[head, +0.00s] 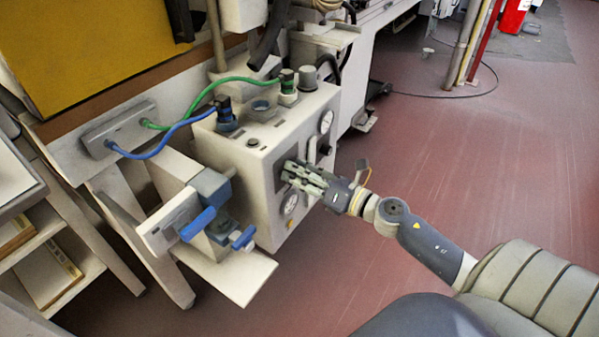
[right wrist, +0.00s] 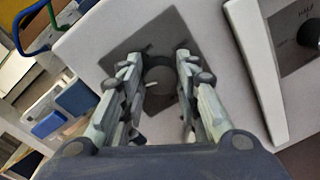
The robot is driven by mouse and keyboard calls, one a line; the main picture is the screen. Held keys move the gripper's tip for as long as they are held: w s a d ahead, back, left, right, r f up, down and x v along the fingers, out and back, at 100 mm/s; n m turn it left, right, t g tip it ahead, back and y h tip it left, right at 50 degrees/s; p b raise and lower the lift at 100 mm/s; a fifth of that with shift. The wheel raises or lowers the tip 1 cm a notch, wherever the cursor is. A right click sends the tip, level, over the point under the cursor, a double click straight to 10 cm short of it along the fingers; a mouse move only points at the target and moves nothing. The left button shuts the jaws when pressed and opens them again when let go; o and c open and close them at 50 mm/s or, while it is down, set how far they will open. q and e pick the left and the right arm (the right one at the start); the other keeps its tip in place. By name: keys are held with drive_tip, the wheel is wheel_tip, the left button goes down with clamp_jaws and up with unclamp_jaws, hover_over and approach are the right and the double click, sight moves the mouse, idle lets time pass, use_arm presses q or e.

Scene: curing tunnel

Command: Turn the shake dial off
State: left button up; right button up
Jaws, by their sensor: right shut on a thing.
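The shake dial (right wrist: 159,76) is a round grey knob with a small pale pointer, on a dark square plate (right wrist: 140,45) on the front of a cream machine box (head: 262,165). My right gripper (head: 296,174) reaches this front face from the right in the head view and hides the knob there. In the right wrist view the fingers of my right gripper (right wrist: 158,70) lie on either side of the knob, shut on it. The lettering of the dial's plate is not readable. My left gripper is in neither view.
Another black knob (right wrist: 309,34) on a marked plate sits to the right in the wrist view. A blue-handled clamp (head: 199,222) stands at left. The red floor at right is open.

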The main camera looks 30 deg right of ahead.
drive_tip(key=shift+f, duration=0.1)
drive_tip(key=o, duration=1.1)
drive_tip(key=shift+s, duration=0.1)
drive_tip(key=v, duration=1.2)
